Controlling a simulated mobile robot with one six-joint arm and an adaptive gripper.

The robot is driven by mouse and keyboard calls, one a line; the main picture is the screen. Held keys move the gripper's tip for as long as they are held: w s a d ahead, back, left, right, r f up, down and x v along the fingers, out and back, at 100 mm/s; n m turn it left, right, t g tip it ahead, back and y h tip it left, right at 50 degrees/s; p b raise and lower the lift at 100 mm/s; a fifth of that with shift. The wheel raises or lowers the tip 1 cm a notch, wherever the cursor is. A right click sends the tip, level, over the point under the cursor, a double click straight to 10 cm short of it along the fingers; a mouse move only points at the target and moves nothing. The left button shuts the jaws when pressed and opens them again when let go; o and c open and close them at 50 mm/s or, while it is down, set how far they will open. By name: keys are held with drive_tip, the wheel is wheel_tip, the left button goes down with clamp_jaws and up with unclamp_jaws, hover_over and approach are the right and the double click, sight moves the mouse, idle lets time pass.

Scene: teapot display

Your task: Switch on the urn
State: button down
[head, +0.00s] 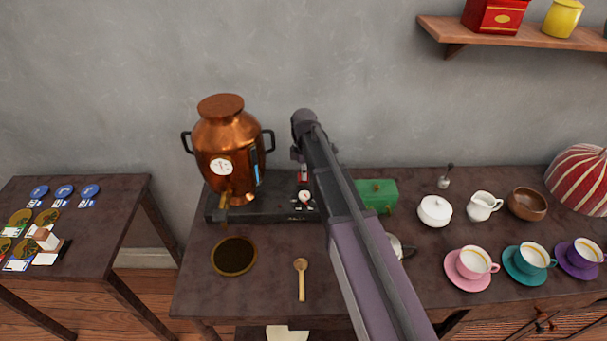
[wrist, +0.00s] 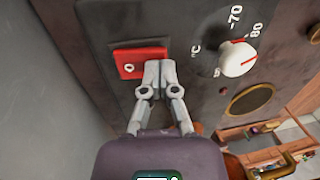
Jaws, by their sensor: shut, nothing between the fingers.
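The copper urn (head: 228,150) stands at the back left of the main table on a dark base (head: 265,212). In the wrist view a red rocker switch (wrist: 130,62) is set in the dark panel, with an O mark on its visible left end. My gripper (wrist: 160,67) is shut and empty, its fingertips over the right end of the switch. The fingers hide that end, and I cannot tell whether they press it. A white temperature knob (wrist: 237,58) sits to the right of the fingers, near the marks 70 and 80. In the head view my arm covers part of the base.
Cups on saucers line the front right. A side table (head: 110,215) stands at left.

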idle(0.4)
drive_tip(key=shift+s+f+t, duration=0.2)
drive_tip(key=shift+f+t, duration=0.1)
drive_tip(key=shift+t, duration=0.1)
drive_tip(key=shift+w+r, duration=0.15)
drive_tip(key=shift+w, duration=0.1)
drive_tip(key=shift+w+r, duration=0.2)
drive_tip(key=shift+w, duration=0.35)
drive_tip(key=shift+r, duration=0.1)
wheel_tip(320, 180, up, 14)
drive_tip(key=s+p, duration=0.2)
drive_tip(key=p, duration=1.2)
drive_tip(key=shift+f, duration=0.2)
drive_tip(key=shift+s, duration=0.1)
